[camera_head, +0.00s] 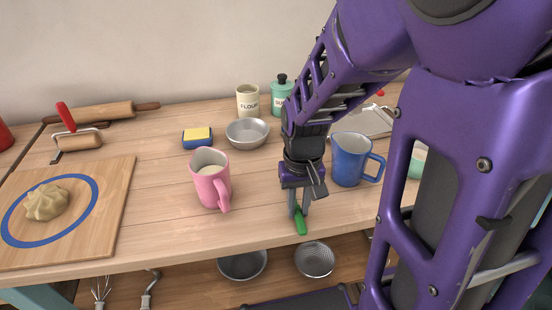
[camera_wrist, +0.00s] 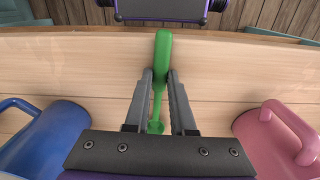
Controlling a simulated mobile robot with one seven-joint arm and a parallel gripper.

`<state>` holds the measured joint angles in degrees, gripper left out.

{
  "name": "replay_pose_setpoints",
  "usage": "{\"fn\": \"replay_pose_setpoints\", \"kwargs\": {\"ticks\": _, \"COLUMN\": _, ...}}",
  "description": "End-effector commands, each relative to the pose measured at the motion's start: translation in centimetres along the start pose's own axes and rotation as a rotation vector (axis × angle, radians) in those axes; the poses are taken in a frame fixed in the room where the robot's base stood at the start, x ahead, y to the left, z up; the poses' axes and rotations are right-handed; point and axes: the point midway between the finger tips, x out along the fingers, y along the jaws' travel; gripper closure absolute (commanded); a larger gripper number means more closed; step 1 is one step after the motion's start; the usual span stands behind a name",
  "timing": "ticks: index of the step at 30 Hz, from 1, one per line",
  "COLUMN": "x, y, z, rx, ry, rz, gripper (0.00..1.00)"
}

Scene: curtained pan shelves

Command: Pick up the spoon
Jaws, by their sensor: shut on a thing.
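The green spoon (camera_head: 300,222) is at my gripper's fingertips near the table's front edge in the head view. In the wrist view the spoon (camera_wrist: 162,62) runs lengthwise between the two fingers, with its wider end pointing away from the gripper body. My gripper (camera_head: 299,211) points down and is shut on the spoon; the fingers also show in the wrist view (camera_wrist: 160,76). Part of the spoon is hidden by the fingers in the head view. I cannot tell whether the spoon touches the table.
A pink mug (camera_head: 209,181) stands left of my gripper and a blue mug (camera_head: 349,160) stands close on its right. A metal bowl (camera_head: 247,134) and a sponge (camera_head: 197,138) are farther back. A cutting board (camera_head: 112,215) with dough lies at the left. Bowls sit on the shelf below.

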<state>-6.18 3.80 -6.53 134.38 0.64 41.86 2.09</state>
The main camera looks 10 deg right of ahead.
Motion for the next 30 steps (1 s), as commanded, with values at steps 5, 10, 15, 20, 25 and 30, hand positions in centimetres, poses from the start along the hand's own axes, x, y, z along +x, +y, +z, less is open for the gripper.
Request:
{"fn": "replay_pose_setpoints", "kwargs": {"ticks": 5, "x": -0.2, "y": 0.0, "z": 0.0, "rx": 0.0, "ry": 0.0, "rz": 0.0, "gripper": 1.0}}
{"fn": "replay_pose_setpoints", "kwargs": {"ticks": 10, "x": -2.1, "y": 0.0, "z": 0.0, "rx": 0.0, "ry": 0.001, "rz": 0.0, "gripper": 1.0}}
{"fn": "replay_pose_setpoints", "kwargs": {"ticks": 15, "x": -5.0, "y": 0.0, "z": -0.1, "rx": 0.0, "ry": 0.002, "rz": 0.0, "gripper": 1.0}}
{"fn": "replay_pose_setpoints", "kwargs": {"ticks": 20, "x": -7.5, "y": 0.0, "z": -0.1, "rx": 0.0, "ry": 0.002, "rz": 0.0, "gripper": 1.0}}
{"fn": "replay_pose_setpoints", "kwargs": {"ticks": 25, "x": -9.0, "y": 0.0, "z": -0.1, "rx": -0.001, "ry": 0.005, "rz": 0.0, "gripper": 1.0}}
{"fn": "replay_pose_setpoints", "kwargs": {"ticks": 30, "x": -10.0, "y": 0.0, "z": -0.1, "rx": 0.0, "ry": 0.002, "rz": 0.0, "gripper": 1.0}}
